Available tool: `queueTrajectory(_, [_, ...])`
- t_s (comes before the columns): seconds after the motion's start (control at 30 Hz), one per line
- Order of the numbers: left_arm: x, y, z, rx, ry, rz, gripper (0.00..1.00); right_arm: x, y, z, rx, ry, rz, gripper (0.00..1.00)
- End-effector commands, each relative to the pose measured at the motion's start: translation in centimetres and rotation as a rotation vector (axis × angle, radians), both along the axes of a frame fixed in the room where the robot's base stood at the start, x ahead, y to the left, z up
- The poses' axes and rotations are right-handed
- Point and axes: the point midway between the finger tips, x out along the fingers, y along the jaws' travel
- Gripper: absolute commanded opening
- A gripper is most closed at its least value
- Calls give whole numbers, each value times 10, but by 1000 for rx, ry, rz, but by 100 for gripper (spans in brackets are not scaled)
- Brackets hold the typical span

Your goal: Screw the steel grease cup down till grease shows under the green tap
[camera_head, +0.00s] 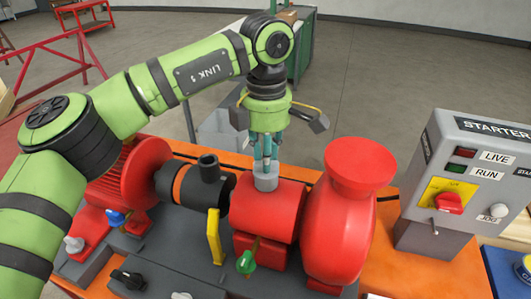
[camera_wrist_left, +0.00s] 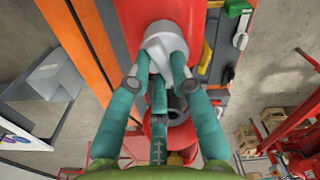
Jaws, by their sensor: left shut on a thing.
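The steel grease cup (camera_head: 266,178) stands upright on top of the red bearing housing (camera_head: 266,212). My left gripper (camera_head: 265,160) comes down on it from above, with its teal fingers shut around it. In the left wrist view the grease cup (camera_wrist_left: 163,40) sits between the fingertips of my left gripper (camera_wrist_left: 160,66). The green tap (camera_head: 247,262) is low on the front of the housing. I make out no grease under it at this size. A green part, seemingly the tap (camera_wrist_left: 237,8), shows at the top of the wrist view. My right gripper is out of view.
A red pump casing (camera_head: 342,215) stands close to the right of the housing. A dark coupling (camera_head: 200,185) and red motor (camera_head: 130,172) are to the left. A yellow plate (camera_head: 214,238) stands in front. A blue tap (camera_head: 115,217) and the grey starter box (camera_head: 465,180) flank them.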

Motion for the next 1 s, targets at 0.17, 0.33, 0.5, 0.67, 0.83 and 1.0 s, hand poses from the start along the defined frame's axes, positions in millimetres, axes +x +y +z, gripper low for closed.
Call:
queueTrajectory(0.17, [0,0,0,1,-1,-101,0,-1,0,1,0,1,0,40])
queueTrajectory(0.33, [0,-1,0,1,-1,-161,0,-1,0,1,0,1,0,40])
queueTrajectory(0.5, [0,-1,0,1,-1,-189,0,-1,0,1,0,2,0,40])
queueTrajectory(0.67, [0,-1,0,1,-2,-195,0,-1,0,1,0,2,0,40])
queueTrajectory(0.83, [0,-1,0,0,-2,-194,0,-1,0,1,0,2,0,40])
queueTrajectory(1.0, [0,-1,0,0,-2,-193,46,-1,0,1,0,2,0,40])
